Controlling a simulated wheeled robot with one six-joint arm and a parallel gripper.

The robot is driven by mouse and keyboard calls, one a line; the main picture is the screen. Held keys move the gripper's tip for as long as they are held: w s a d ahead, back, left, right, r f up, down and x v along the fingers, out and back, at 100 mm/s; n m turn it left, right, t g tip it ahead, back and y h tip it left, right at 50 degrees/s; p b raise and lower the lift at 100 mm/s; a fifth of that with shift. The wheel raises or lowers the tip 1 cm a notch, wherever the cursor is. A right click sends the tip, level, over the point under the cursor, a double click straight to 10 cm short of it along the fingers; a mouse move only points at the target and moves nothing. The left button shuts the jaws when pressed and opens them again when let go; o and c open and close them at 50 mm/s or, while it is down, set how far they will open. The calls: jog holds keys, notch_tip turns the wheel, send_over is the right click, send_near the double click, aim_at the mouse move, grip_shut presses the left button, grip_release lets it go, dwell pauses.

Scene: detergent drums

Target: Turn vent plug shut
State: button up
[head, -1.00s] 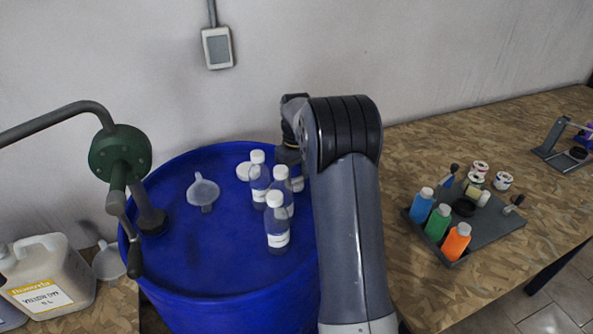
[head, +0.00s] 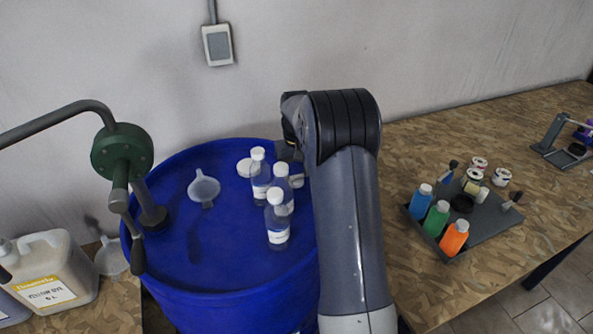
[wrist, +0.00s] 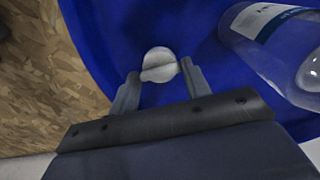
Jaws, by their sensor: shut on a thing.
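The vent plug (wrist: 158,62) is a round, pale cap with a raised bar across it, on the blue drum top (wrist: 120,30) in the wrist view. My gripper (wrist: 160,73) is shut on it, with one finger on each side. In the head view my arm hides the fingers and most of what is around them. The blue drum (head: 215,245) stands upright in the head view, with my arm reaching over its right side.
Several clear bottles with white caps (head: 278,222) stand on the drum, and one bottle (wrist: 275,45) is close right of my gripper. A funnel (head: 203,188), a white disc (head: 245,167) and a hand pump (head: 122,155) are farther left. A bottle tray (head: 490,232) is on the right bench.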

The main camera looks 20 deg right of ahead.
aim_at(296, 175)
jog(key=o, duration=1)
notch_tip(296, 175, up, 11)
jog(key=shift+f, duration=0.1)
jog(key=shift+f, duration=0.1)
notch_tip(296, 175, down, 11)
jog(key=shift+r, duration=0.1)
jog(key=shift+r+n, duration=0.1)
jog(key=shift+n, duration=0.2)
dwell(0.5)
